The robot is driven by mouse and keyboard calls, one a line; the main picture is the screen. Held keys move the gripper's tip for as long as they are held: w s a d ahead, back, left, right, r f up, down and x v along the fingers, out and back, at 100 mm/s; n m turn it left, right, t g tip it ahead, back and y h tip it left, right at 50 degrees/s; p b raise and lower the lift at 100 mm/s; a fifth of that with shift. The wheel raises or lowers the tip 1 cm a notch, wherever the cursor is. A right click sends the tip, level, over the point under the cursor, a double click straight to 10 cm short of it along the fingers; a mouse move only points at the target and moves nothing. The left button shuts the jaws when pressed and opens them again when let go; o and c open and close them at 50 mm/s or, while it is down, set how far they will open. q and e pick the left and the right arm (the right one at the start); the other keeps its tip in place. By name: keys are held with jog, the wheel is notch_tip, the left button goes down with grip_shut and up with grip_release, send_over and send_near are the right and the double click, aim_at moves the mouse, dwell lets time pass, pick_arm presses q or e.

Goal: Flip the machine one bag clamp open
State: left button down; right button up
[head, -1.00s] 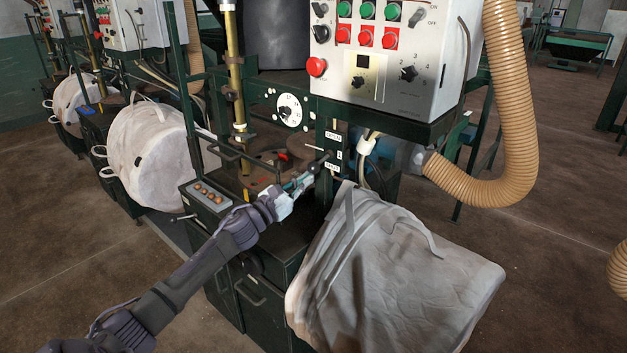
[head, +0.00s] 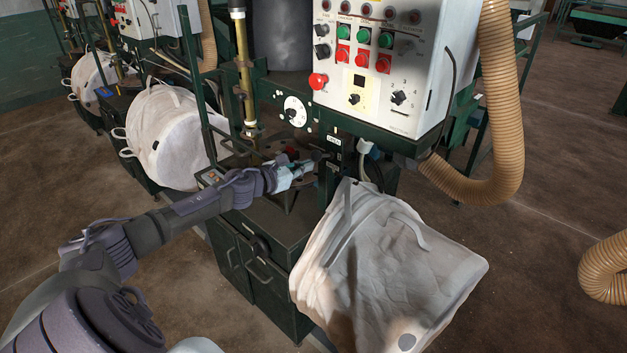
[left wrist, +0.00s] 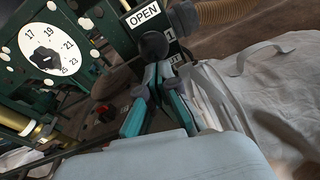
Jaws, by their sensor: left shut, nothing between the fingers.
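The clamp label plate on machine one shows OPEN at its top (left wrist: 142,14), with a 1 and a partly hidden lower label beneath. A black ball knob (left wrist: 153,45), apparently the clamp lever's end, stands just below the OPEN label in the left wrist view. My left gripper (left wrist: 157,76) is shut and empty, its teal fingertips just under the knob; I cannot tell whether they touch. In the head view the left gripper (head: 307,168) is beside the label plate, below the dial. The lever's shaft is mostly hidden. My right gripper is out of view.
A white bulk bag (head: 390,270) hangs at the right of the machine's dark green cabinet (head: 265,270). The control box (head: 375,60) overhangs above. A tan hose (head: 500,110) curves at the right. The dial (head: 294,111) is behind the gripper. Open floor lies in front.

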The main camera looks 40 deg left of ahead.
pick_arm(q)
jog(key=shift+w+a+r+p, duration=0.1)
jog(key=shift+r+p, duration=0.05)
jog(key=shift+r, duration=0.4)
jog(key=shift+w+r+p, duration=0.1)
jog(key=shift+r+p, duration=0.05)
jog(key=shift+r, duration=0.4)
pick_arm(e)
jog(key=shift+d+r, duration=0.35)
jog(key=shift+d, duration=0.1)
pick_arm(q)
jog(key=shift+r, duration=0.25)
